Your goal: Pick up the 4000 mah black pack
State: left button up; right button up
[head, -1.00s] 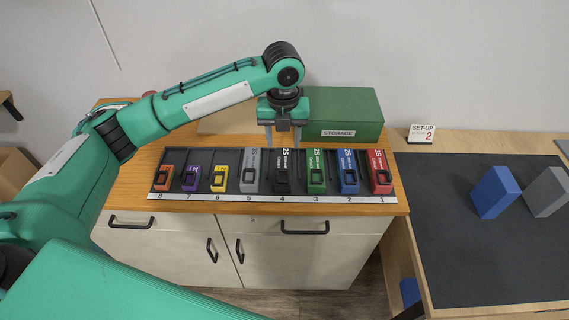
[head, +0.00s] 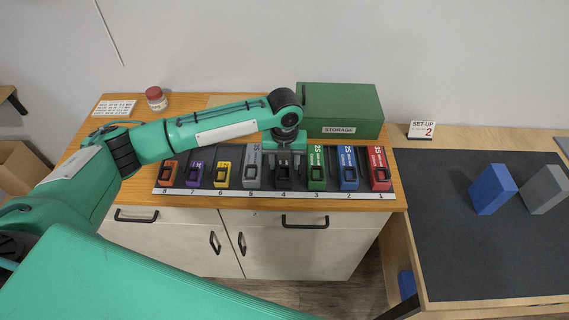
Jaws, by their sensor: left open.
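The black pack (head: 284,182) stands in slot 4 of the numbered rack (head: 270,194) on the wooden cabinet. Its upper part is hidden behind my gripper. My left gripper (head: 284,168) is open and points down at the black pack, with its fingers at the pack's two sides as seen from here. I cannot tell whether the fingers touch it. My right gripper is not in view.
A grey pack (head: 251,168) and a green pack (head: 316,168) stand close on either side. Blue, red, yellow, purple and orange packs fill other slots. The green storage box (head: 340,108) is behind. A dark mat (head: 480,240) with blue and grey blocks lies at right.

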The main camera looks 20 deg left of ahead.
pick_arm(q)
jog(key=c, duration=0.8)
jog(key=shift+c, duration=0.2)
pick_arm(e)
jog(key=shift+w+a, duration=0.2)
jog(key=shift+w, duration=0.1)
